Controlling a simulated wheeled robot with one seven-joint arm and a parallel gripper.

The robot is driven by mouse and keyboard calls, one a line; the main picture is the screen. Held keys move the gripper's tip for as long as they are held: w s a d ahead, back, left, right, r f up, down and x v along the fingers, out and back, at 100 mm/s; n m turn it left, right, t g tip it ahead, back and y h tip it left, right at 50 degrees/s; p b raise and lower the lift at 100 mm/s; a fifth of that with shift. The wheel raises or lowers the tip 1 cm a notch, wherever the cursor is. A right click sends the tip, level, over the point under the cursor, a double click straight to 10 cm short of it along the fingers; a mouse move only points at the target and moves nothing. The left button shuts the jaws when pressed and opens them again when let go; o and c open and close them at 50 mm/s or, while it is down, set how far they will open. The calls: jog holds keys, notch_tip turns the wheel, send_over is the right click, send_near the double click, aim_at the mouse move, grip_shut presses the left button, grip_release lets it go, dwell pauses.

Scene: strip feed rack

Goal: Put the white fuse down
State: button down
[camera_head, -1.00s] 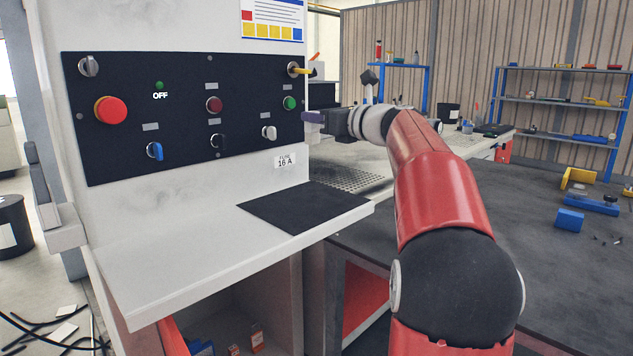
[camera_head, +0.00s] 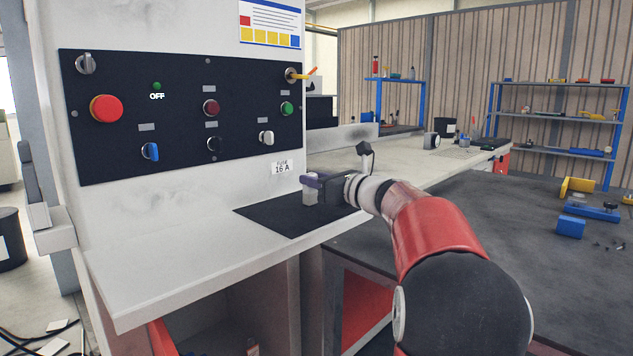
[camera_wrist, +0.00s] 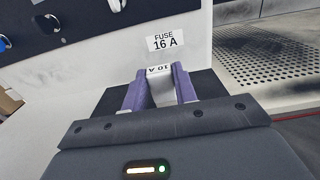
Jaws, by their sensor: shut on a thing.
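My gripper (camera_head: 316,182) is shut on the white fuse (camera_head: 309,194), with its purple fingers on either side of it. The wrist view shows the fuse (camera_wrist: 161,90) between my fingertips (camera_wrist: 161,84), its end marked "10 A" upside down. The fuse looks upright, low over the black mat (camera_head: 275,221) on the machine's ledge. I cannot tell whether its bottom touches the mat. The lower part of the fuse is hidden by my gripper in the wrist view.
A "FUSE 16 A" label (camera_wrist: 165,42) is on the white wall behind the mat. Above is a black control panel (camera_head: 180,110) with knobs, buttons and a key. The white ledge (camera_head: 170,265) is bare left of the mat. A perforated plate (camera_wrist: 265,60) lies to the right.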

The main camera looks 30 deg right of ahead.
jog(key=shift+f, duration=0.35)
jog(key=c, duration=1.1)
grip_release()
jog(key=shift+r, duration=0.1)
jog(key=shift+r, duration=0.4)
jog(key=b+v, duration=0.1)
jog(key=v, duration=1.1)
jog(key=shift+f, duration=0.15)
jog(key=shift+d, duration=0.1)
